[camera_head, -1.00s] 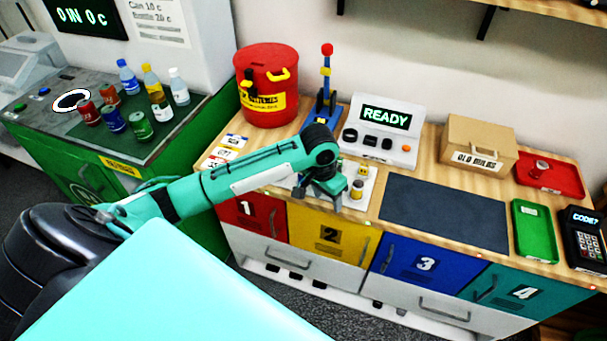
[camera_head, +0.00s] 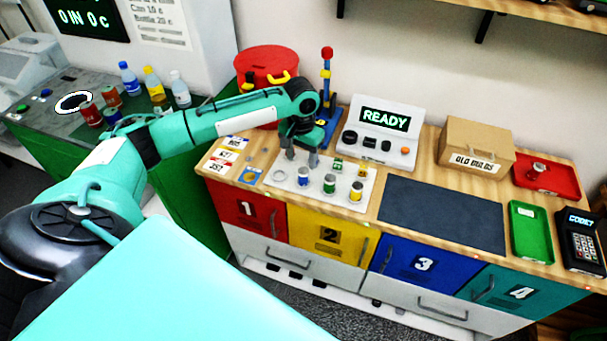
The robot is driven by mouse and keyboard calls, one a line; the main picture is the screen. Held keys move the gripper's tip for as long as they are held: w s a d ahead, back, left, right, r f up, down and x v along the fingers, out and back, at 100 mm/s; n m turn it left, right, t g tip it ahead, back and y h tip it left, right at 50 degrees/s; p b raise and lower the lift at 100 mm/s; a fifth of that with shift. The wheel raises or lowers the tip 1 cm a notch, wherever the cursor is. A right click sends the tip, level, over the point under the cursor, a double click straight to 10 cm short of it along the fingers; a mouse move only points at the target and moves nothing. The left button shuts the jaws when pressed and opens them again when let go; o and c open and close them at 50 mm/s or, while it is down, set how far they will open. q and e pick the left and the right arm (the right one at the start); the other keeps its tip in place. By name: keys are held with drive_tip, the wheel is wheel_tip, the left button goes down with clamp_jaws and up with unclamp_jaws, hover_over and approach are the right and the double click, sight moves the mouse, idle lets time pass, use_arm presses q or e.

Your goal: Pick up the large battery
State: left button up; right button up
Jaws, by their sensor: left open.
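A white tray (camera_head: 318,202) on the wooden counter holds several small upright cylinders that look like batteries. In its front row stand a blue-banded one (camera_head: 303,177), a green-banded one (camera_head: 329,186) and a yellow-banded one (camera_head: 356,192). Green-and-yellow pieces (camera_head: 338,164) sit behind them. I cannot tell for sure which is the large battery. My left gripper (camera_head: 300,161) is open, pointing down over the back left of the tray, behind the blue-banded cylinder. It holds nothing that I can see. My right gripper is out of view.
A red battery bin (camera_head: 266,66) and a blue stand with a red knob (camera_head: 327,85) are behind my left arm. A READY device (camera_head: 383,130), dark mat (camera_head: 443,212), cardboard box (camera_head: 477,146), red tray (camera_head: 549,177) and green tray (camera_head: 531,232) lie right.

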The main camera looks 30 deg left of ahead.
sight(304, 170)
use_arm(q)
drive_tip(key=shift+f, duration=0.8)
drive_tip(key=f+p, duration=0.1)
drive_tip(key=f, duration=0.2)
drive_tip(key=f+p, duration=0.1)
drive_tip(key=shift+w+d+f+p, duration=0.15)
drive_tip(key=shift+w+f+p, duration=0.2)
drive_tip(key=shift+w, duration=0.05)
drive_tip(key=shift+f, duration=0.3)
drive_tip(key=c, duration=1.1)
